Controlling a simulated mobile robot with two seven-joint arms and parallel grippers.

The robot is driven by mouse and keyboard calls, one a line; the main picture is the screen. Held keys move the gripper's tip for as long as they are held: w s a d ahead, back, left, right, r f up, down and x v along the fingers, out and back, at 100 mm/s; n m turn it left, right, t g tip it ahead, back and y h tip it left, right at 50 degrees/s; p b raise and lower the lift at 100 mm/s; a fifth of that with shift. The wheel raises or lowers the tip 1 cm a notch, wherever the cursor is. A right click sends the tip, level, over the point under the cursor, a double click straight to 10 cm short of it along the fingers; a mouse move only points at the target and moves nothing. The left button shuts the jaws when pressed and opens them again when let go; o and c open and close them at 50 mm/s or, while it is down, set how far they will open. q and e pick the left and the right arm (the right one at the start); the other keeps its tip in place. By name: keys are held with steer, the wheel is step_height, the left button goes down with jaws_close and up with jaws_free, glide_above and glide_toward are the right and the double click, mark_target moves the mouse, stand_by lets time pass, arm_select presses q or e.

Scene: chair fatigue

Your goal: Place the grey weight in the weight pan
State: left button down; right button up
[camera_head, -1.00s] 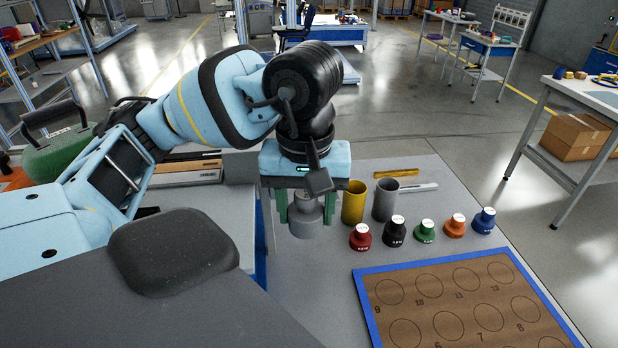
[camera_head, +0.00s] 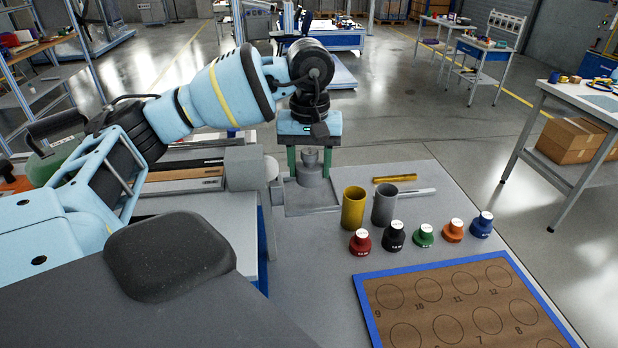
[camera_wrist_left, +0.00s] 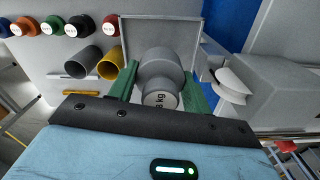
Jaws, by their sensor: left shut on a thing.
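The grey weight (camera_head: 310,173) is between the green fingers of my left gripper (camera_head: 309,162), which is shut on it. The weight is upright and stands over the square grey weight pan (camera_head: 312,208). I cannot tell whether its base touches the pan. In the left wrist view, the weight (camera_wrist_left: 163,68) shows a "kg" label on its top, with the fingers of my left gripper (camera_wrist_left: 160,88) on both sides. The pan's raised rim (camera_wrist_left: 160,17) shows around the weight's far side; its near part is hidden. My right gripper is not in view.
A grey machine housing (camera_head: 244,168) stands left of the pan. A yellow cup (camera_head: 353,208) and a grey cup (camera_head: 384,203) stand close to its right. Several coloured weights, including a red one (camera_head: 360,242), line up behind a blue-edged board (camera_head: 450,270) with numbered circles.

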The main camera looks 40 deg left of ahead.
mark_target(309, 179)
arm_select(q)
steer(key=shift+f+p, duration=0.3)
steer(key=shift+f, duration=1.35)
steer(key=shift+f, duration=0.2)
steer(key=c, duration=0.9)
jaws_free()
steer(key=shift+r, duration=0.1)
step_height(309, 179, up, 12)
steer(key=shift+r, duration=0.1)
